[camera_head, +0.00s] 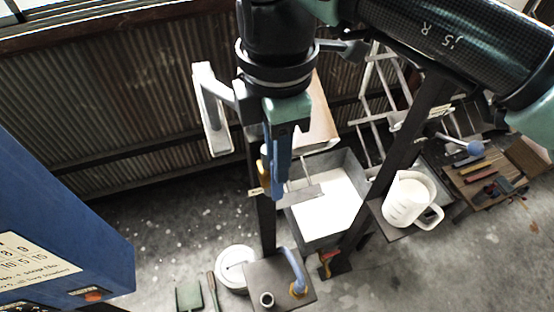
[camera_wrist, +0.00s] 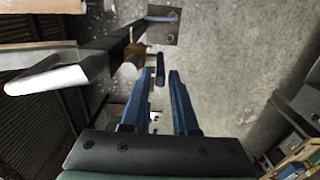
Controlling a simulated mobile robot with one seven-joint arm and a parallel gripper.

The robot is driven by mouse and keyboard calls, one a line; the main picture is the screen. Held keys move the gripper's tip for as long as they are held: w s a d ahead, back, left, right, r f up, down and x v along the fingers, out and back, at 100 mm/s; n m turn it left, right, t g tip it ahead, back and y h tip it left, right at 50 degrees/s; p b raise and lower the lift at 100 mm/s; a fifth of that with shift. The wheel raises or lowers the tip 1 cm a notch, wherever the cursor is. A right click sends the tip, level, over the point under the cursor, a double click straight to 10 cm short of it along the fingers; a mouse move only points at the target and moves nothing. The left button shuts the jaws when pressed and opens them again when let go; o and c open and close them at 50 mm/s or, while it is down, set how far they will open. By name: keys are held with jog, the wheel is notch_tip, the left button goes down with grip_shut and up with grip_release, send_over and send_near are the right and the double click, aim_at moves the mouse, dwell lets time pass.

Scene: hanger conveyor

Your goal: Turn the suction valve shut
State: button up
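My gripper (camera_head: 277,188) points down in front of a dark post in the head view, its blue fingers seen nearly edge-on. In the wrist view my gripper (camera_wrist: 160,80) is open, with a clear gap between its fingers. A brass valve body (camera_wrist: 137,49) is on the post, beyond and left of the fingertips. A short dark bar, apparently the valve's lever (camera_wrist: 160,68), lines up with the gap between the tips. I cannot tell whether they touch. In the head view the brass part (camera_head: 265,166) is mostly hidden behind the fingers.
A grey bin (camera_head: 353,160) stands behind the post. A base plate (camera_head: 270,298) with a blue hose (camera_head: 292,262) is below. A white jug (camera_head: 408,200) sits on a shelf to the right. A blue cabinet (camera_head: 55,215) fills the left.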

jog(key=shift+f, duration=0.55)
grip_shut()
dwell(1.1)
